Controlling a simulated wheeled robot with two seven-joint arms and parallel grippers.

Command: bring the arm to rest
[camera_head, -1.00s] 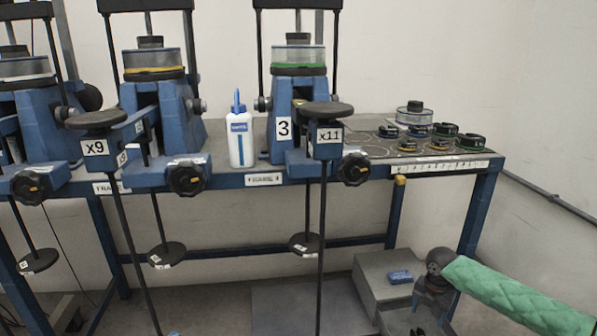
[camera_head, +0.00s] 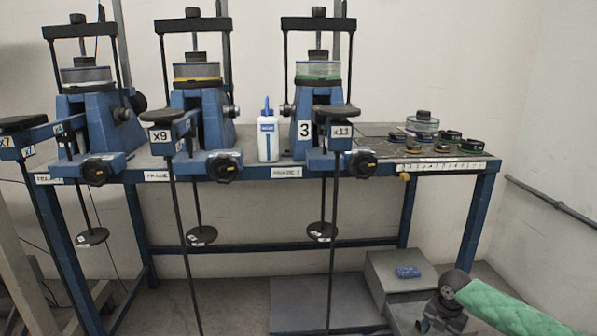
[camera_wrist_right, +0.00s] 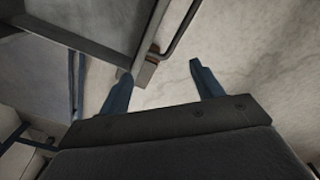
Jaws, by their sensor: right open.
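My right arm, in a green quilted sleeve (camera_head: 515,309), enters at the lower right of the head view. Its gripper (camera_head: 432,322) hangs low in front of the bench, near the grey step box, and is small and dark there. In the right wrist view the gripper (camera_wrist_right: 162,82) has its two blue fingers wide apart, with nothing between them. A grey beam end shows close to the left finger in that picture; I cannot tell whether they touch. My left gripper is not in view.
A blue bench (camera_head: 250,175) carries several lever frames, a white bottle (camera_head: 267,138) and dark rings (camera_head: 441,148) at its right end. Hanging weights (camera_head: 322,231) and rods stand below its front.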

